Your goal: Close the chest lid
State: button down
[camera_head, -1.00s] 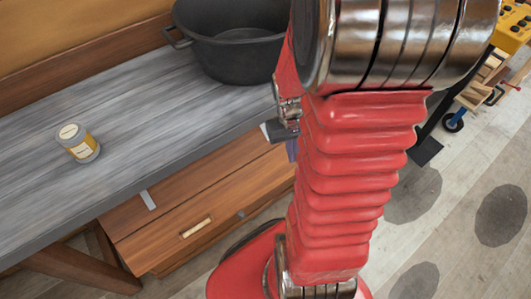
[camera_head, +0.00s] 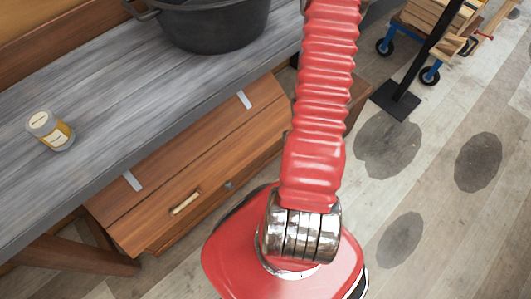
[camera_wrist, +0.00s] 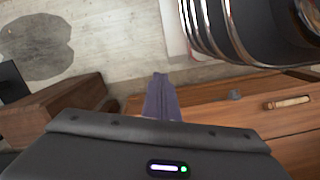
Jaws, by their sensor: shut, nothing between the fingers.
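The wooden chest (camera_head: 205,190) sits under the front edge of the grey bench in the head view. Its lid (camera_head: 190,145) shows as a brown top panel with two pale metal strips, and looks down along the front edge, with no clear gap. Its back part is hidden by the bench. A pale handle plate (camera_head: 185,203) and a small grey knob are on the front. In the wrist view the chest front (camera_wrist: 290,125) is at the right. My gripper (camera_wrist: 162,96) shows there as shut purple fingers, empty, close beside the chest; contact cannot be told. The head view hides it.
On the bench (camera_head: 110,110) stand a dark pot (camera_head: 215,25) and a candle jar (camera_head: 50,130). A black stand (camera_head: 398,100) and a blue-wheeled cart (camera_head: 430,35) are at the upper right. The plank floor (camera_head: 450,240) to the right is open, with dark round patches.

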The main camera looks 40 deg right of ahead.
notch_tip(320, 180, down, 12)
jog(key=a+n+t, duration=0.2)
jog(key=t, duration=0.1)
jog(key=w+d+n+t, duration=0.1)
jog(key=w+t, duration=0.4)
jog(key=w, duration=0.4)
jog(key=shift+r+n, duration=0.4)
jog(key=x, duration=1.4)
jog(key=shift+w+d, duration=0.15)
jog(key=shift+w, duration=0.05)
jog(key=shift+w+r, duration=0.1)
